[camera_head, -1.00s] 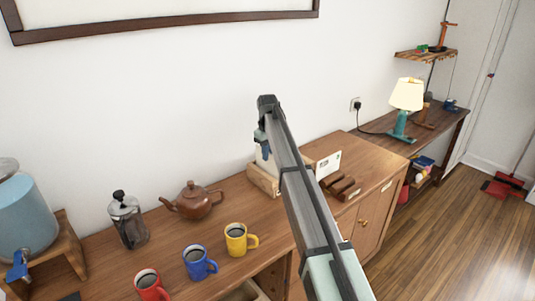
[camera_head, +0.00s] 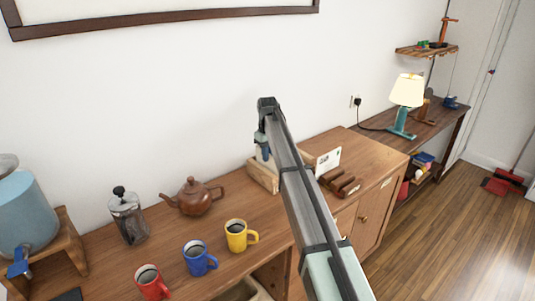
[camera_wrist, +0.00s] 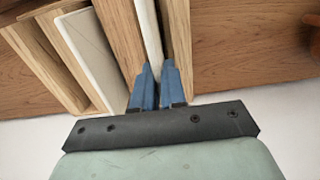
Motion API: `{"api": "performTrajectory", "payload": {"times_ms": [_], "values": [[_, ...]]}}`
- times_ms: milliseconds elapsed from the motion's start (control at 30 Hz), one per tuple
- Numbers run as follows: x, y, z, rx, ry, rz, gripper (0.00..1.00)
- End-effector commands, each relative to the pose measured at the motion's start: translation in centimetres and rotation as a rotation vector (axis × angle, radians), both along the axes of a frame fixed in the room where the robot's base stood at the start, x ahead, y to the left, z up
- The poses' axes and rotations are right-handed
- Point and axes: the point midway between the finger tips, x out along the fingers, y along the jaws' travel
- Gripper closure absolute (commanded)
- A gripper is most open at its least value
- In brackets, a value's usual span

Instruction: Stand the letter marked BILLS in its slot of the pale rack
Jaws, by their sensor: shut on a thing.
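The pale rack (camera_head: 262,178) stands on the wooden cabinet against the wall, partly hidden behind my arm. Its pale wooden dividers (camera_wrist: 120,35) show close up in the wrist view. My gripper (camera_wrist: 157,85) has blue fingers shut on the edge of a thin white letter (camera_wrist: 149,35). That letter lies between two dividers of the pale rack. I cannot read any mark on it, nor tell whether it touches the slot's bottom. Another white letter (camera_wrist: 88,45) sits in a slot further left in the wrist view. In the head view my gripper (camera_head: 265,152) is over the rack.
A dark brown rack (camera_head: 338,183) right of my arm has a white letter (camera_head: 328,160) standing at it. A brown teapot (camera_head: 194,197), a French press (camera_head: 128,216) and red, blue and yellow mugs (camera_head: 236,238) stand to the left. A lamp (camera_head: 405,100) stands further right.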

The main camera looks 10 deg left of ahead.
Motion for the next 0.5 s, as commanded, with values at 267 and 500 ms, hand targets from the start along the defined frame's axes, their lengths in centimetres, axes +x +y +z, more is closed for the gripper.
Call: {"api": "performTrajectory", "payload": {"times_ms": [267, 500], "values": [[0.0, 0.0, -0.7, 0.000, 0.000, 0.000, 1.00], [0.0, 0.0, -1.2, 0.001, -0.001, 0.000, 1.00]]}}
